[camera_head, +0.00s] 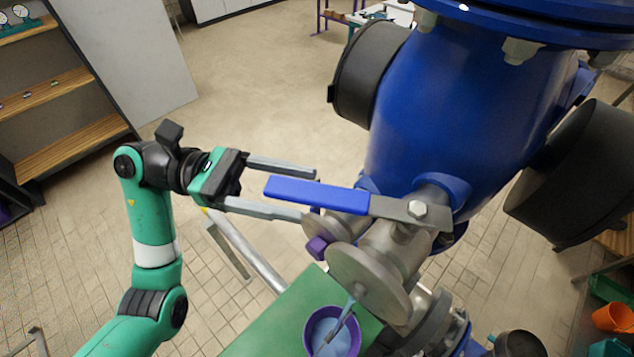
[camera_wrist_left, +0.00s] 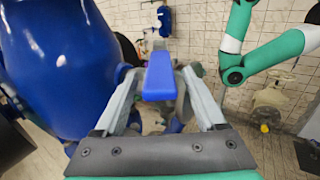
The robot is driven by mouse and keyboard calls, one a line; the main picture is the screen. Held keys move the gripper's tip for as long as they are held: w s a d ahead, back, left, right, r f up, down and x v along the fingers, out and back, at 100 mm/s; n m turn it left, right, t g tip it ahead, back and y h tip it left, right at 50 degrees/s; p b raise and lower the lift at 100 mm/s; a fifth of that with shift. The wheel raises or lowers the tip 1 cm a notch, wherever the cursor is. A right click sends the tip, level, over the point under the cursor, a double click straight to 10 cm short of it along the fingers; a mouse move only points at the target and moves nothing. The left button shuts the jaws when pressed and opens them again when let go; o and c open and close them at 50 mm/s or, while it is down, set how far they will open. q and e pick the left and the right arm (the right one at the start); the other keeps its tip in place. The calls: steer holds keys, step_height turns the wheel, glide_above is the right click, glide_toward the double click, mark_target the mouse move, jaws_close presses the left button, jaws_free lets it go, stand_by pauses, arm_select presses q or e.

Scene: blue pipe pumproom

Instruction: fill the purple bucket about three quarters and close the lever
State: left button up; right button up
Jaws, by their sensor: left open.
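My left gripper (camera_head: 308,194) comes in from the left with its fingers apart. The lever's blue handle (camera_head: 315,194) lies between the fingers in the picture; I cannot tell if they touch it. The left wrist view shows the handle's end (camera_wrist_left: 159,78) between the two fingers. The lever's grey part (camera_head: 405,211) is bolted to the valve on the blue pipe. The purple bucket (camera_head: 309,333) stands on a green surface under the spout. A bluish stream (camera_head: 342,322) runs into it, and light blue water is inside; the exact level is hard to judge. My right gripper is not in view.
The large blue pipe (camera_head: 440,110) fills the upper right, with black round parts beside it. The green surface (camera_head: 275,325) has bare room left of the bucket. A metal rail (camera_head: 245,250) runs below my gripper. Shelves (camera_head: 60,90) stand at the far left.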

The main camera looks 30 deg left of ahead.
mark_target(316, 196)
arm_select(q)
steer(key=shift+p+x, duration=0.3)
steer(key=shift+x, duration=1.55)
jaws_close()
